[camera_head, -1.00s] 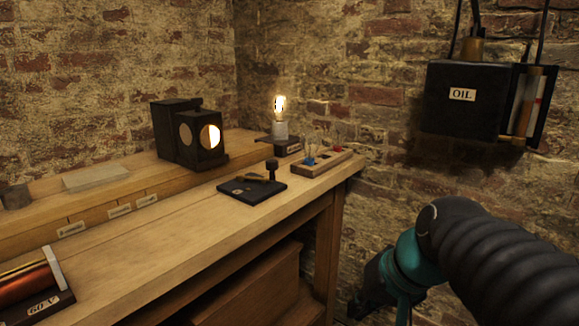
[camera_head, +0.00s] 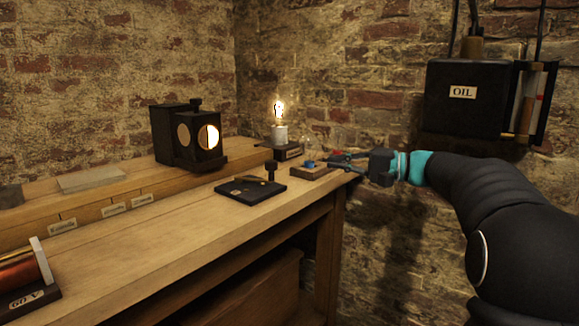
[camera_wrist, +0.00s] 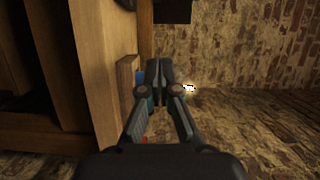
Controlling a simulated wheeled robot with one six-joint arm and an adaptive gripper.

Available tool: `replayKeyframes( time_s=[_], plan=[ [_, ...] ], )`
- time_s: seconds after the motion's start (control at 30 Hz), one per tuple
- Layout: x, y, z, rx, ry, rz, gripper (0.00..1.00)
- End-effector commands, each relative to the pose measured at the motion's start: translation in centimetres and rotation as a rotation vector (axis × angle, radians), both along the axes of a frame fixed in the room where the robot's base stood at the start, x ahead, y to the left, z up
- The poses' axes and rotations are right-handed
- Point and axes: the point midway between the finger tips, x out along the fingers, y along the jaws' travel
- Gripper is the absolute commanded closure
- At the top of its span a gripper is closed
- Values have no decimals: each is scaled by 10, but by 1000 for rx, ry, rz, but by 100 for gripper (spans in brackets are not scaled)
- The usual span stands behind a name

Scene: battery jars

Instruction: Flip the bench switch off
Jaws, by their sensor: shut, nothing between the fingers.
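The bench switch looks to be the black base (camera_head: 250,190) with a brass lever and an upright black knob (camera_head: 271,169); it lies on the bench top near the right end. I cannot tell the lever's exact position. My gripper (camera_head: 334,161) reaches in from the right at the bench's right end, beside and partly over a small wooden terminal board (camera_head: 309,173), apart from the black base. Its fingers also show in the wrist view (camera_wrist: 165,66), drawn together with nothing between them. Whether they touch the board is unclear. The switch is not recognisable in the wrist view.
A lit bulb (camera_head: 279,108) stands behind the terminal board, which has blue (camera_head: 309,164) and red parts. A black lantern box (camera_head: 185,138) stands further left. An oil box (camera_head: 470,95) hangs on the brick wall.

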Motion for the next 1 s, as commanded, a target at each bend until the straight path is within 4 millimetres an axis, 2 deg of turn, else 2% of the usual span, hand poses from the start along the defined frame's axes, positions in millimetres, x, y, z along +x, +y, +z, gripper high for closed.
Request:
replayKeyframes(
  time_s=[0.33, 0.47, 0.67, 1.0],
  plan=[
    [1, 0, 1, 6, -3, 0, 100],
    [3, 6, 1, 5, -3, 1, 100],
    [12, 33, 1, 5, -3, 2, 100],
    [32, 93, 0, 4, -2, 3, 100]
  ],
)
